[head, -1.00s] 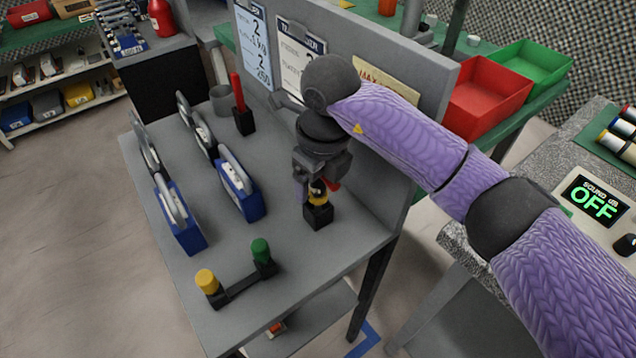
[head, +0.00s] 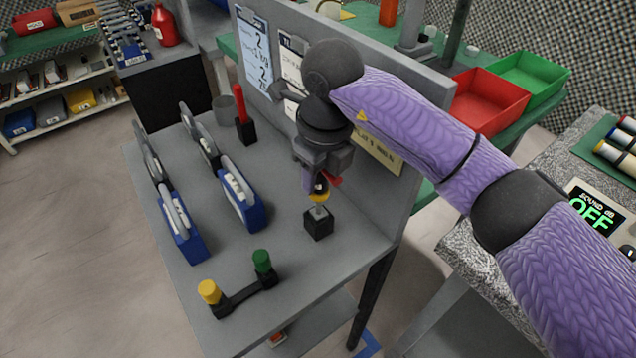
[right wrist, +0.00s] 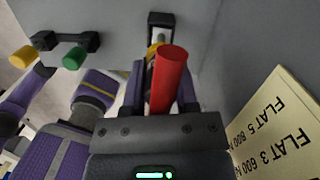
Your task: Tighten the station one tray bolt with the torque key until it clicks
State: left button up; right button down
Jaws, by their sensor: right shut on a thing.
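The torque key (head: 319,195) has a red handle and a yellow collar. Its grey shaft shows between the collar and a black block (head: 318,224) on the grey bench; I cannot tell whether the tip is still inside the block. My right gripper (head: 318,178) is shut on the key's handle and holds it about upright above the block. In the right wrist view the red handle (right wrist: 170,70) stands between the two fingers. I cannot pick out the tray bolt. My left gripper is out of view.
A black bar with a yellow knob (head: 209,291) and a green knob (head: 262,261) sits at the bench's front. Another red handle (head: 240,103) stands in a block at the back, beside a grey cup (head: 223,108). An upright panel (head: 408,165) with signs borders the right side.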

notch_tip(320, 180, up, 7)
jog(key=shift+r+p, duration=0.15)
jog(key=shift+p, duration=0.75)
notch_tip(320, 180, up, 2)
jog(key=shift+r+p, duration=0.1)
jog(key=shift+p, duration=0.8)
notch_tip(320, 180, up, 2)
jog(key=shift+r+p, duration=0.1)
jog(key=shift+p, duration=0.75)
jog(key=shift+r+p, duration=0.25)
jog(key=shift+p, duration=0.05)
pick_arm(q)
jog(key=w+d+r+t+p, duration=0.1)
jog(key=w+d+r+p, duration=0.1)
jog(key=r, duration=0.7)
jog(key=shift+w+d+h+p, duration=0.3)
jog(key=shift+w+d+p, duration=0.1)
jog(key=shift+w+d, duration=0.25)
pick_arm(e)
notch_tip(320, 180, up, 3)
jog(key=shift+r, duration=0.2)
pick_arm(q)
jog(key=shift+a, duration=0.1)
